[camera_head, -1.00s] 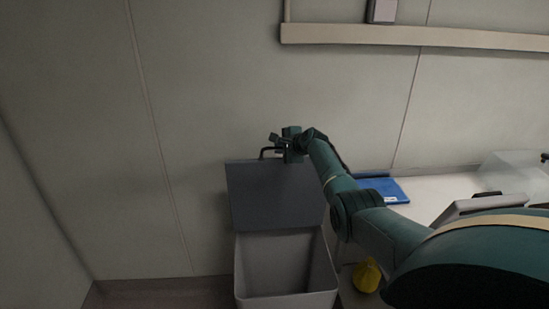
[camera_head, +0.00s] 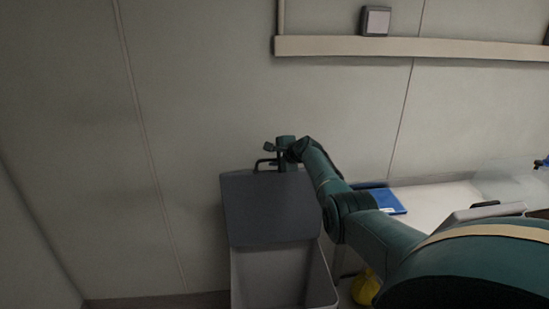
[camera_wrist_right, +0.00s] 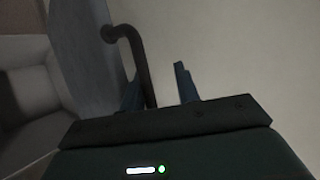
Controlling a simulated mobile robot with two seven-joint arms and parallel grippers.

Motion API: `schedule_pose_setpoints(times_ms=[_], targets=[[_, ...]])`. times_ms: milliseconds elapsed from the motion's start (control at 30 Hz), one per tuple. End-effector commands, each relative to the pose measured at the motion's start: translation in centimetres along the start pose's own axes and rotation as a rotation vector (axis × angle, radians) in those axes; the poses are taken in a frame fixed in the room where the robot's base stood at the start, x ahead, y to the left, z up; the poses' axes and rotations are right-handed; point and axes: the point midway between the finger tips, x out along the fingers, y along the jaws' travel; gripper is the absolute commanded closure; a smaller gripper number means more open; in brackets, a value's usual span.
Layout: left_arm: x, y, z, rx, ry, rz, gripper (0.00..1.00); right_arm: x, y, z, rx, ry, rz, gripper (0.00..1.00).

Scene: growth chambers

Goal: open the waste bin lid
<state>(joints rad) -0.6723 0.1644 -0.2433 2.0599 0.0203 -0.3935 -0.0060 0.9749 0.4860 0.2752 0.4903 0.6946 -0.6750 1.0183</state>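The waste bin (camera_head: 270,275) stands against the wall, a light grey box whose open inside shows. Its dark grey lid (camera_head: 270,207) is raised, standing up at the back of the bin close to the wall. A dark bent handle (camera_head: 262,163) sits on the lid's top edge; it also shows in the right wrist view (camera_wrist_right: 143,60). My right gripper (camera_head: 274,148) is at the handle. In the right wrist view its fingers (camera_wrist_right: 160,90) are apart, with the handle bar between them, nearer the left finger. My left gripper is not in view.
A white bench (camera_head: 435,200) with a blue flat item (camera_head: 388,201) is right of the bin. A yellow object (camera_head: 366,287) is below the bench, beside the bin. A wall rail (camera_head: 400,46) runs above. The wall left of the bin is clear.

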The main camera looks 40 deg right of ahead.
Motion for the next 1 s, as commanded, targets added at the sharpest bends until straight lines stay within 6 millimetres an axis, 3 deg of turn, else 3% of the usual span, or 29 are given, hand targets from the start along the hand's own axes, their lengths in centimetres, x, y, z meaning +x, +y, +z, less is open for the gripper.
schedule_pose_setpoints(times_ms=[433,1000], targets=[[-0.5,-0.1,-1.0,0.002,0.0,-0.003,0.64,-1.0,-0.2,-0.1,-0.002,0.002,0.001,0.68],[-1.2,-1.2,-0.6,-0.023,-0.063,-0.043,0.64,-8.3,-0.5,-0.2,-0.003,0.006,-0.01,0.68]])
